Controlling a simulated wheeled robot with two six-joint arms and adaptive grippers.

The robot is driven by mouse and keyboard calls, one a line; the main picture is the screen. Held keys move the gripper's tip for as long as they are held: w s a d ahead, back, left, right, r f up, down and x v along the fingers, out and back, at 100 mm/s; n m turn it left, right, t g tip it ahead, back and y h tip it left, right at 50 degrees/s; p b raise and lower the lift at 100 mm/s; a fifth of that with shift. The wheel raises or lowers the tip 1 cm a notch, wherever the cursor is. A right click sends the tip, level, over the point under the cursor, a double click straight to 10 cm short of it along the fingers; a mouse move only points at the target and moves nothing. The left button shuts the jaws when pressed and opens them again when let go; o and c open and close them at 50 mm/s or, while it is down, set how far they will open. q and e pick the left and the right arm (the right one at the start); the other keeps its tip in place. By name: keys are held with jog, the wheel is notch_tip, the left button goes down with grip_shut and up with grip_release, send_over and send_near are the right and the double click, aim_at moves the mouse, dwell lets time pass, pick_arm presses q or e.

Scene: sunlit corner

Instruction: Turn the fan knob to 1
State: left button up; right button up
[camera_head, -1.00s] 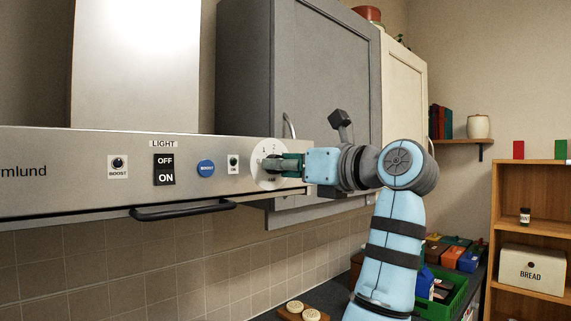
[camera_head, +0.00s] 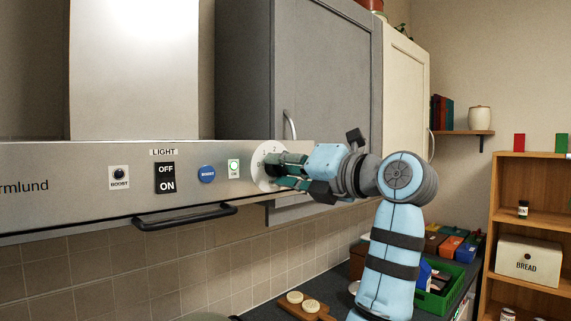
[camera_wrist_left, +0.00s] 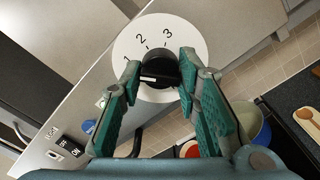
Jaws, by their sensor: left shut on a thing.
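The fan knob (camera_wrist_left: 160,66) is a black round knob on a white dial (camera_head: 262,170) at the right end of the steel range hood's front panel. In the left wrist view the dial (camera_wrist_left: 190,38) shows the numbers 1, 2 and 3. A white mark on the knob lies towards the left of that view, on the side of the 1, and the left finger partly covers where it points. My left gripper (camera_wrist_left: 161,66) is shut on the knob, one finger on each side. In the head view the gripper (camera_head: 280,170) covers most of the knob. My right gripper is not in view.
A dark handle bar (camera_head: 185,215) runs below the panel. A grey cabinet (camera_head: 300,80) stands behind my arm.

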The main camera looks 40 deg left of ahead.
pick_arm(q)
jog(key=shift+r+m, duration=0.1)
jog(key=shift+m, duration=0.2)
jog(key=o, duration=1.2)
jog(key=shift+c, duration=0.2)
jog(key=d, duration=0.7)
jog(key=shift+s, duration=0.3)
jog(key=shift+d, duration=0.1)
